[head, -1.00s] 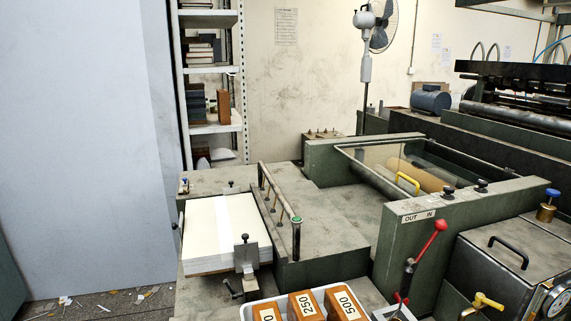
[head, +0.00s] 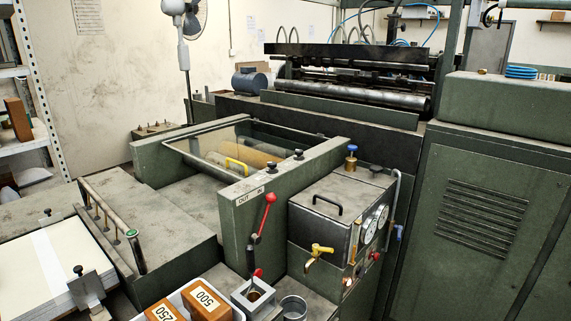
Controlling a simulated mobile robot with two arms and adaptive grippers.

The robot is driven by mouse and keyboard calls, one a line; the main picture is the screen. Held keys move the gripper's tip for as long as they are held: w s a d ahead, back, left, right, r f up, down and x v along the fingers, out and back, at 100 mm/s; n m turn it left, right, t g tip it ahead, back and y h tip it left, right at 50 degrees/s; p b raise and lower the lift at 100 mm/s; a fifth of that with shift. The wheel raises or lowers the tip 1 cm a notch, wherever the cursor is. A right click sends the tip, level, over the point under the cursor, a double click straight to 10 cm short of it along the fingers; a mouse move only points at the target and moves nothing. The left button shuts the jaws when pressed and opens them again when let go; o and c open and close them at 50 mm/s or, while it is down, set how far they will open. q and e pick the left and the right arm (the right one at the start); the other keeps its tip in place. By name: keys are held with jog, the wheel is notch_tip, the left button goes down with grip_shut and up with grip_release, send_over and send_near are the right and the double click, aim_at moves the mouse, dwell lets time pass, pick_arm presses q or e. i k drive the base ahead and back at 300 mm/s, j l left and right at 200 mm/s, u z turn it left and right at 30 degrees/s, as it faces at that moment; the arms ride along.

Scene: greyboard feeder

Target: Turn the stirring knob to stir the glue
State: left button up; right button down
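A grey metal tank (head: 340,195) with a black lid handle (head: 327,206) stands right of centre in the head view. Two round dials (head: 375,222) are on its right side, and a yellow tap (head: 318,251) is on its front. A blue knob on a brass base (head: 351,155) stands upright at the tank's back edge. A small red knob (head: 376,256) sits low on the right side. No label shows which knob is the stirring one, and no glue is visible. Neither of my grippers is in view.
A red-handled lever (head: 267,212) rises left of the tank. A white tray with numbered wooden blocks (head: 206,300) and a metal cup (head: 293,307) are in front. A board stack (head: 40,270) lies at left. A green cabinet (head: 490,215) stands close on the right.

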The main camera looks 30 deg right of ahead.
aim_at(376, 169)
jog(key=z, duration=1.6)
